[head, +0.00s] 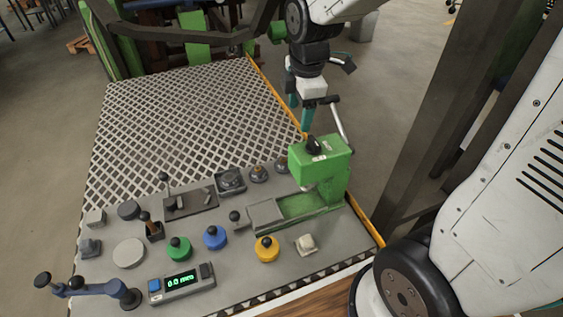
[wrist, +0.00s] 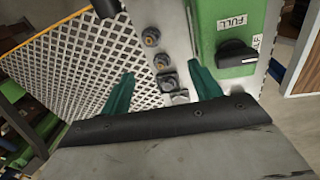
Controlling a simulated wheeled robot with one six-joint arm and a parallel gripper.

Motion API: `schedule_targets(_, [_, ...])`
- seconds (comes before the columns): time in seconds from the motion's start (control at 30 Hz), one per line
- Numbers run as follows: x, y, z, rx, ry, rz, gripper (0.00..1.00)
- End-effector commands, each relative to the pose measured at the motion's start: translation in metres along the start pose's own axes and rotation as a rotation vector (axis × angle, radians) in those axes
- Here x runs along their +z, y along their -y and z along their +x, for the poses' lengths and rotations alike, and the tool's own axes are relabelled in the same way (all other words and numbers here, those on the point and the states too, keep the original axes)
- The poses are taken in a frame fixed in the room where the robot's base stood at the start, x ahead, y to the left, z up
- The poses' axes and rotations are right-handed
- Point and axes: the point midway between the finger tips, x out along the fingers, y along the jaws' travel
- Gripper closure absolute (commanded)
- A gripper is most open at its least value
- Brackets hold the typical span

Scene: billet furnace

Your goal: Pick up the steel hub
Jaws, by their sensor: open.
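I cannot tell for certain which piece is the steel hub. The likeliest are a dark round hub (head: 258,173) with a bronze-coloured top, a similar one (head: 281,166) beside it, and a grey square-based piece (head: 230,181) to their left. The wrist view shows two small round pieces, one farther (wrist: 150,36) and one nearer (wrist: 161,62), and a dark square piece (wrist: 168,82) between my fingers in the picture. My gripper (head: 299,115) is open and empty, with teal fingers, above the panel's right edge behind the green machine. It also shows in the wrist view (wrist: 162,72).
The green machine (head: 320,160) with a black knob stands close to my gripper. Green, blue and yellow round pieces, a display box (head: 182,283) and a blue lever (head: 95,289) crowd the front. The white lattice plate (head: 170,120) behind is clear.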

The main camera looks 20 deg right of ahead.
Motion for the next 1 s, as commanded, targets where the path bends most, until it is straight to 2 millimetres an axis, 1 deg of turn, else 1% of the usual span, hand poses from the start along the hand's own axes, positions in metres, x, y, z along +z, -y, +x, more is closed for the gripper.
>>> schedule_targets(0.03, [-0.001, -0.004, 0.01, -0.015, 0.001, -0.054, 0.37])
schedule_targets(0.17, [-0.005, -0.015, 0.036, -0.048, -0.001, -0.238, 0.37])
schedule_targets(0.4, [-0.015, -0.035, 0.106, -0.123, -0.03, -0.688, 0.37])
schedule_targets(0.5, [-0.018, -0.038, 0.126, -0.142, -0.044, -0.82, 0.37])
schedule_targets(0.6, [-0.019, -0.04, 0.137, -0.149, -0.051, -0.891, 0.37])
schedule_targets(0.67, [-0.02, -0.04, 0.142, -0.152, -0.054, -0.908, 0.37])
schedule_targets(1.0, [-0.017, -0.034, 0.181, -0.154, -0.055, -0.91, 0.37])
